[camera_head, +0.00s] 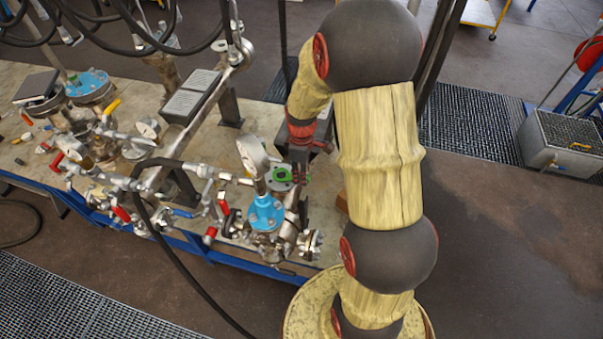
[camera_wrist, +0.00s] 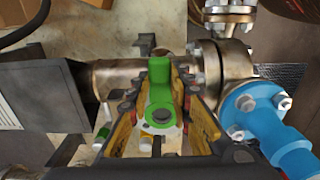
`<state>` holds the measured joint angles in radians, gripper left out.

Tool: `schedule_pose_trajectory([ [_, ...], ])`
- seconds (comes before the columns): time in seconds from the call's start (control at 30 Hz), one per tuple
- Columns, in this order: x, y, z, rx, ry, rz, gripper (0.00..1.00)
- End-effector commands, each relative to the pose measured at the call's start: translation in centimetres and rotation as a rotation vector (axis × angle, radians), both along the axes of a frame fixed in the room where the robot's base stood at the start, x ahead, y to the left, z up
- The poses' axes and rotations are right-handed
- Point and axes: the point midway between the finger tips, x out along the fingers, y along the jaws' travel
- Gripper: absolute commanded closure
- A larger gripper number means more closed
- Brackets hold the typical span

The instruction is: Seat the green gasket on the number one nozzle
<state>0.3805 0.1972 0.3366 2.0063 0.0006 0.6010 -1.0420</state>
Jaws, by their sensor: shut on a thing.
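The green gasket (camera_wrist: 161,92) has a raised tab and a ring with a dark hole. My gripper (camera_wrist: 162,108) is shut on it, with a finger on each side in the wrist view. A pale flange face with bolts (camera_wrist: 160,131) shows below the ring. I cannot tell whether gasket and flange touch. In the head view the green gasket (camera_head: 282,174) shows over an upward-facing flange, beside the blue fitting (camera_head: 265,213), with my gripper (camera_head: 299,160) just behind it. No nozzle number is readable, and the fingers hide part of the flange.
Valves with red handles (camera_head: 122,214) and a black hose crowd the bench (camera_head: 323,200) further left. In the wrist view a grey box (camera_wrist: 60,93) lies left and a bolted pipe flange (camera_wrist: 230,70) right.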

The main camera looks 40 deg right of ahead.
Motion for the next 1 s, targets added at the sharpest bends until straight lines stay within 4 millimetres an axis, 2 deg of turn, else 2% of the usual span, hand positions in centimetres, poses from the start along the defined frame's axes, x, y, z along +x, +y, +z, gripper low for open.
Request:
schedule_pose_trajectory([
  [0.97, -0.07, -0.07, -0.46, -0.001, -0.001, -0.001, 0.97],
  [1.0, -0.07, -0.07, -0.46, -0.001, -0.001, -0.001, 0.79],
])
